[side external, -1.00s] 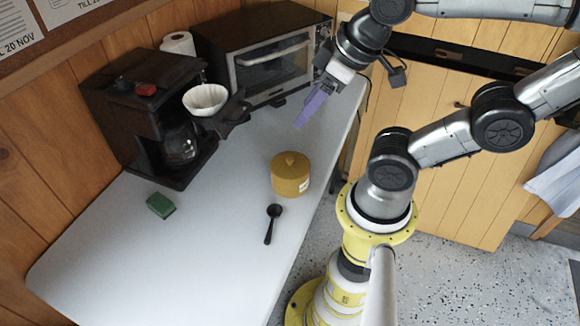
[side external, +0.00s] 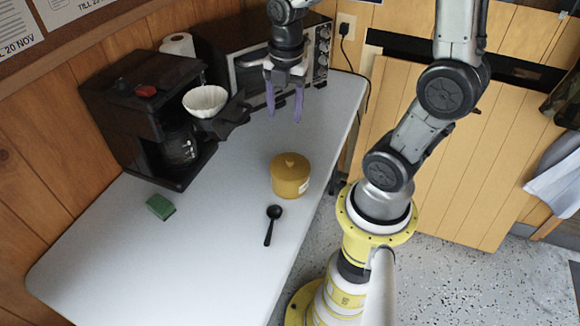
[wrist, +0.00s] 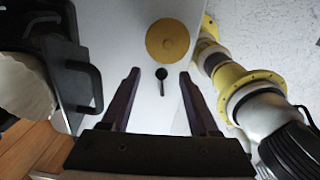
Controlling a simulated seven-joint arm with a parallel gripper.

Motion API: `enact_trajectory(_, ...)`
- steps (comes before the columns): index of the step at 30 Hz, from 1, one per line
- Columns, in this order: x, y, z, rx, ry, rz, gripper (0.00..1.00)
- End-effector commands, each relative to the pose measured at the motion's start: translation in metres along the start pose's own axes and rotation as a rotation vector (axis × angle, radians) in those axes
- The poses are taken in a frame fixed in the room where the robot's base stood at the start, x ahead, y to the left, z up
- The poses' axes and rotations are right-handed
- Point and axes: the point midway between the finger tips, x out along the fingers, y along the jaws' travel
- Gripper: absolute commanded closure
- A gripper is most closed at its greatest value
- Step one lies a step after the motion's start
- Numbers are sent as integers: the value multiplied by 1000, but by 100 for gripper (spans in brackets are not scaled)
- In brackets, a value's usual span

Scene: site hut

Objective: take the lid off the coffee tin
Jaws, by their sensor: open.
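The mustard-yellow coffee tin (side external: 290,181) stands upright on the white counter, right of its middle, with a pale label on its side. In the wrist view the round lid (wrist: 167,41) shows from above, beyond the fingertips. My gripper (side external: 285,120) is open and empty, with purple fingers pointing down. It hangs above the counter, behind the tin in the side view and apart from it. The fingers (wrist: 161,72) also show in the wrist view with a wide gap between them.
A black spoon (side external: 272,225) lies in front of the tin. A coffee maker (side external: 140,110) with a white filter cone (side external: 205,100) stands at left, and a toaster oven (side external: 245,65) behind. A green sponge (side external: 160,206) lies at left. The front of the counter (side external: 170,270) is clear.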

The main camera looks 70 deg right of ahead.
Motion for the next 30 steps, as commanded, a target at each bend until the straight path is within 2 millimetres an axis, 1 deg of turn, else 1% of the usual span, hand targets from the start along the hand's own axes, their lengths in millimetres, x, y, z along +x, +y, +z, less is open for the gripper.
enact_trajectory(1,7,-2,5,21,10,-25,39)
enact_trajectory(3,14,-6,8,40,18,-45,39)
enact_trajectory(5,18,-7,10,47,18,-47,39)
enact_trajectory(8,31,-8,9,48,19,-49,39)
enact_trajectory(15,76,-11,8,47,20,-50,39)
enact_trajectory(18,89,-11,8,47,19,-48,39)
enact_trajectory(25,104,-12,7,47,18,-45,39)
enact_trajectory(30,127,-16,7,48,19,-49,39)
